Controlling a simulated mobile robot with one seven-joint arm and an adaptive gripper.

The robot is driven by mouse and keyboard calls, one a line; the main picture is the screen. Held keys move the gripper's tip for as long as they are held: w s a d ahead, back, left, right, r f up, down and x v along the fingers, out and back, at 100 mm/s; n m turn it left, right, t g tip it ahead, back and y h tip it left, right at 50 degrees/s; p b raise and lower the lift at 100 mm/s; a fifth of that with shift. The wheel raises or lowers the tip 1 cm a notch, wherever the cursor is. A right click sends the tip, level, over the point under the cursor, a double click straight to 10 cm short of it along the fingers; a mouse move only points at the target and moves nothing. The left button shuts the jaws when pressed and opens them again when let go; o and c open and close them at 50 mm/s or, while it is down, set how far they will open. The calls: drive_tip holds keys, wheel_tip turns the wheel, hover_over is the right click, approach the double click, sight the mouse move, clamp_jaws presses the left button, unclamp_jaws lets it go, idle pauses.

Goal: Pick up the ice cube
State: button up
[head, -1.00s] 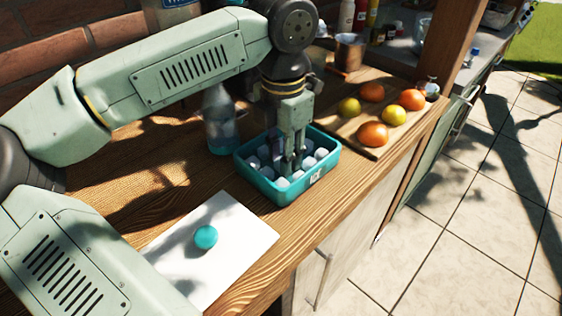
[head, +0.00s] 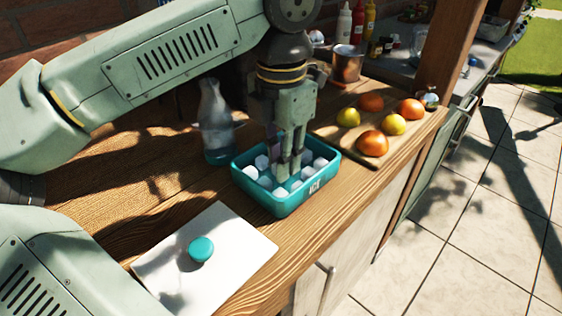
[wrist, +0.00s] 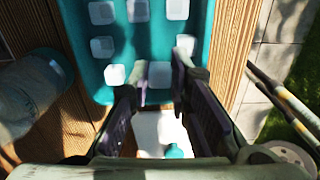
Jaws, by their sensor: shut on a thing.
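The teal ice box (head: 291,207) stands open on the wooden counter with several pale ice cubes (head: 320,163) in it. My gripper (head: 287,174) points down into the box, its fingertips low among the cubes. In the wrist view my gripper (wrist: 158,76) has its fingers on either side of one whitish ice cube (wrist: 160,75) and is shut on it. Other cubes lie close by, one beside the left finger and one beyond the right finger. The fingers partly hide the contact in the head view.
A white lid (head: 222,262) with a teal knob (head: 201,249) lies in front of the box. A glass bottle (head: 215,130) stands close behind it on the left. A board (head: 340,143) with several oranges and yellow fruits is to the right. A metal pot (head: 347,65) stands farther back.

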drive_tip(key=s+b, duration=0.1)
drive_tip(key=s, duration=0.3)
drive_tip(key=s+b, duration=0.1)
drive_tip(key=s, duration=0.3)
drive_tip(key=s+r+b, duration=0.1)
drive_tip(key=s, duration=0.3)
drive_tip(key=shift+s, duration=0.4)
drive_tip(key=shift+s+r, duration=0.1)
drive_tip(key=shift+s, duration=0.3)
